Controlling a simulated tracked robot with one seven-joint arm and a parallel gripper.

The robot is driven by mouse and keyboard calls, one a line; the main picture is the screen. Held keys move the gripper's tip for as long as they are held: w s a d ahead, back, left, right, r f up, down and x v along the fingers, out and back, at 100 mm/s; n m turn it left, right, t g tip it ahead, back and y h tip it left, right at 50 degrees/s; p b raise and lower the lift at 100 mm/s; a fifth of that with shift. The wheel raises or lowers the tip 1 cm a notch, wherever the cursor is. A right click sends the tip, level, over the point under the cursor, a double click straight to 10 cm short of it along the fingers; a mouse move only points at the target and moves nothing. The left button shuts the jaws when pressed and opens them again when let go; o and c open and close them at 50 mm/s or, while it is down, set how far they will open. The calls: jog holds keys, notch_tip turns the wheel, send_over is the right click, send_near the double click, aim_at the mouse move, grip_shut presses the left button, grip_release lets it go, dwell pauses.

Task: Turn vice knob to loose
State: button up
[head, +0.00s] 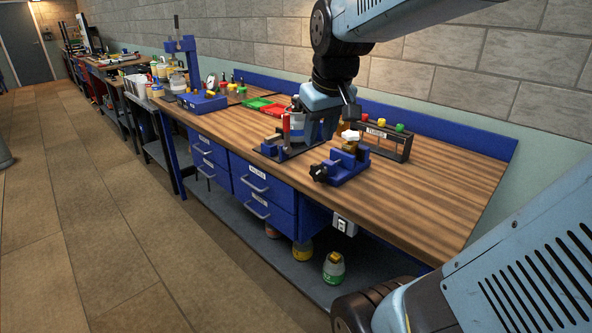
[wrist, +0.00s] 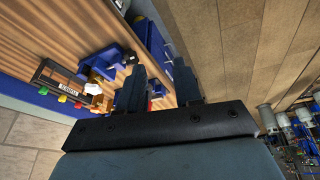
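The small blue vice (head: 345,172) stands near the front edge of the wooden bench, with a black knob (head: 318,172) on its front side. A brown piece with a white top (head: 350,136) is at the vice. In the wrist view the vice (wrist: 108,62) lies left of my fingers, with the white top (wrist: 92,88) near it. My gripper (head: 320,133) is above the bench, just left of and higher than the vice. In the wrist view my gripper (wrist: 160,72) has its two fingers apart, with nothing held between them. It appears apart from the knob.
A dark rack (head: 385,142) with red, yellow and green caps stands behind the vice. A red-handled tool and frame (head: 286,135) are left of my gripper. Red (head: 274,109) and green trays (head: 256,103) lie farther left. The bench's right part is clear.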

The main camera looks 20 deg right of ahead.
jog(key=w+d+f+n+g, duration=0.25)
jog(key=w+d, duration=0.25)
jog(key=w, duration=0.6)
jog(key=g, duration=0.2)
send_over(322, 167)
notch_tip(322, 167, down, 9)
jog(key=shift+n+t, duration=0.25)
jog(key=shift+n, duration=0.1)
notch_tip(322, 167, down, 13)
jog(key=shift+f, duration=0.15)
